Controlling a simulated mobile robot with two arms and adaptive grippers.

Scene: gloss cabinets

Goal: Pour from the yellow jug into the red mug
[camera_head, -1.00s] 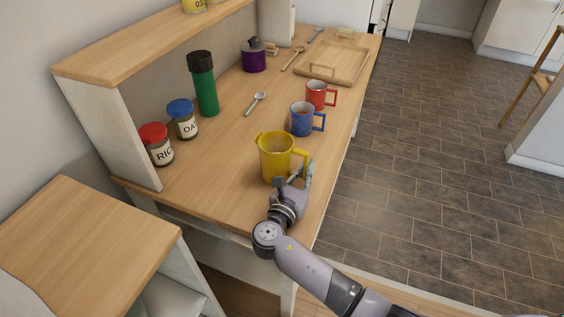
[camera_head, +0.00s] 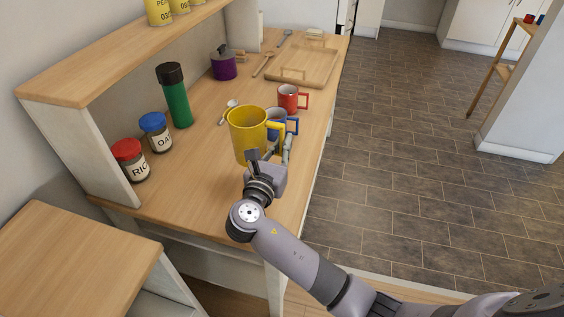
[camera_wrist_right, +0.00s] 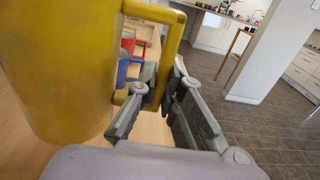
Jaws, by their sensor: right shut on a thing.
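The yellow jug (camera_head: 246,132) is upright in the head view, with my right gripper (camera_head: 270,150) at its handle side. In the right wrist view the jug (camera_wrist_right: 60,65) fills the left, and my right gripper (camera_wrist_right: 160,92) is shut on its handle. The jug appears raised above the counter. The red mug (camera_head: 288,97) stands upright on the counter beyond the jug, its handle to the right. It also shows small behind the handle in the right wrist view (camera_wrist_right: 128,42). My left gripper is not in view.
A blue mug (camera_head: 275,117) stands between jug and red mug, partly hidden by the jug. A wooden tray (camera_head: 305,70), spoons, a purple pot (camera_head: 223,65), a green flask (camera_head: 175,98) and two jars (camera_head: 130,160) stand around. The front counter (camera_head: 190,195) is clear.

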